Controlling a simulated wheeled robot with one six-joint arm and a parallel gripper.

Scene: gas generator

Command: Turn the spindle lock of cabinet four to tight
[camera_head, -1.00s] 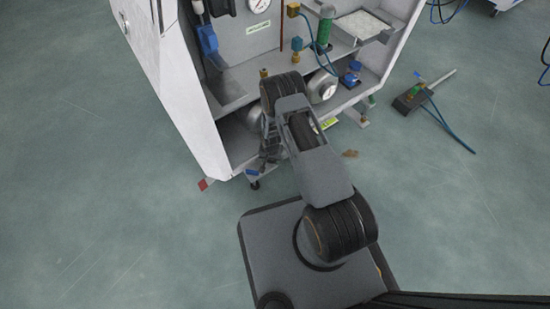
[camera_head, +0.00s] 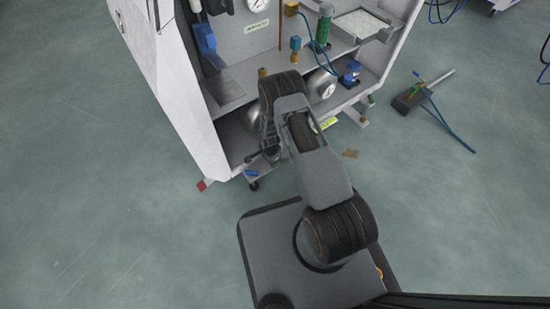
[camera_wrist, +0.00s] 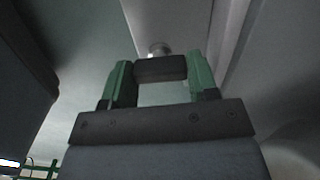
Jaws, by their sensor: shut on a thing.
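The grey cabinet (camera_head: 165,75) stands open at the top of the head view, and I see no number on it. My arm reaches into its lower compartment, and the gripper itself is hidden there behind my arm. In the wrist view my gripper (camera_wrist: 161,75) has two green fingers pressed on the sides of a dark block (camera_wrist: 160,69), which appears to be the handle of the spindle lock. A small round metal fitting (camera_wrist: 159,48) shows just behind the block. No tight or loose marking can be read.
Inside the cabinet are a round gauge-like part (camera_head: 322,83), a green cylinder (camera_head: 324,28) and a blue fitting (camera_head: 350,71). A grey tool with a blue hose (camera_head: 411,99) lies on the floor at right. The floor at left is clear.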

